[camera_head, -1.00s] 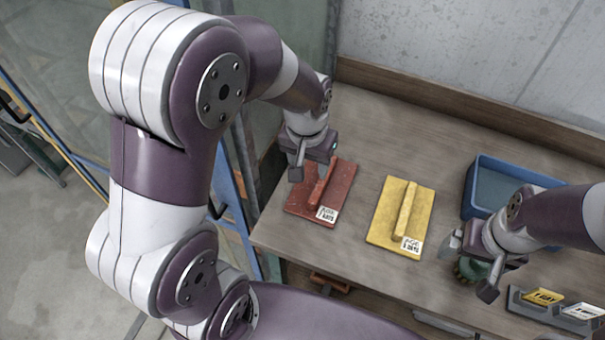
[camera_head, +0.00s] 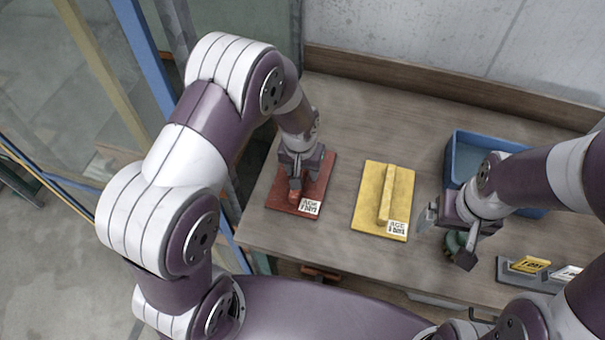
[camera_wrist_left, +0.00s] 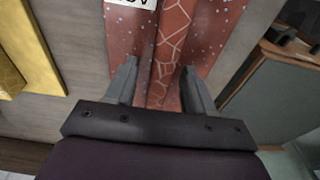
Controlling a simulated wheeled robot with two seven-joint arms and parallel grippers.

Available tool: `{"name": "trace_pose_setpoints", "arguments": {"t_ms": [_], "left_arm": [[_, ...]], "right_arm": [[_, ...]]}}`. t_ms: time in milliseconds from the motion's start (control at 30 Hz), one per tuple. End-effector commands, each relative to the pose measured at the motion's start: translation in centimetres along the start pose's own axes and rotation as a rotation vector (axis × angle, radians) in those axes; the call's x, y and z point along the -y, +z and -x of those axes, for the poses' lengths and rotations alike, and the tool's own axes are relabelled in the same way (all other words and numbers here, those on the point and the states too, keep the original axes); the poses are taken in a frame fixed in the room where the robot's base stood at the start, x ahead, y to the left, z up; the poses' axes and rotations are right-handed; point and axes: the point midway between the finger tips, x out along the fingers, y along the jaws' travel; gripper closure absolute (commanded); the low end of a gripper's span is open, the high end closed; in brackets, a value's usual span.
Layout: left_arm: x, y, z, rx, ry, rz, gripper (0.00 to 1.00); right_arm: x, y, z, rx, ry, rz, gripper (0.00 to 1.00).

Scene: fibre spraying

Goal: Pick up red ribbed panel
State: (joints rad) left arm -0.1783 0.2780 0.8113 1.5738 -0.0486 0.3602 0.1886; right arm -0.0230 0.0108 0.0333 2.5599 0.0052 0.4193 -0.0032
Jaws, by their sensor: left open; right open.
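The red ribbed panel (camera_head: 284,198) lies flat on the table near its left end, with a white label (camera_head: 310,207) at its lower right corner. My left gripper (camera_head: 296,190) is over the panel and hides part of its raised rib. In the left wrist view the open fingers (camera_wrist_left: 155,85) stand on either side of the rib (camera_wrist_left: 172,45), which has a crack-like pattern; the panel face (camera_wrist_left: 128,45) is speckled. I cannot tell whether the fingers touch it.
A yellow ribbed panel (camera_head: 370,195) with a label lies right of the red one, with bare table between. A blue bin (camera_head: 453,165) stands at the back right.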

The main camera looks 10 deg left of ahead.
Motion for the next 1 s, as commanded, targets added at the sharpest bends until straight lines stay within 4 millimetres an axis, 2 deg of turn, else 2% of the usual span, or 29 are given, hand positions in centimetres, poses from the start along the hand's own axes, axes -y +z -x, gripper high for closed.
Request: {"name": "trace_pose_setpoints", "arguments": {"t_ms": [100,133,267,300,733,1000], "left_arm": [[0.0,0.0,0.0,-0.001,0.0,0.0,0.47],[0.0,0.0,0.0,-0.001,0.0,0.0,0.53],[0.0,0.0,0.0,-0.001,0.0,0.0,0.96],[0.0,0.0,0.1,-0.001,0.0,0.0,1.0],[0.0,-0.3,0.6,-0.007,0.001,0.0,1.0],[0.0,-0.7,3.8,-0.007,0.001,0.0,1.0]], "right_arm": [[0.0,0.0,0.0,0.0,0.0,0.0,0.07],[0.0,0.0,0.0,0.0,0.0,0.0,0.07],[0.0,0.0,0.0,0.0,0.0,0.0,0.07],[0.0,0.0,0.0,0.0,0.0,0.0,0.07],[0.0,0.0,-0.1,0.0,0.0,0.0,0.07],[0.0,0.1,-0.8,0.0,0.0,0.0,0.07]]}}
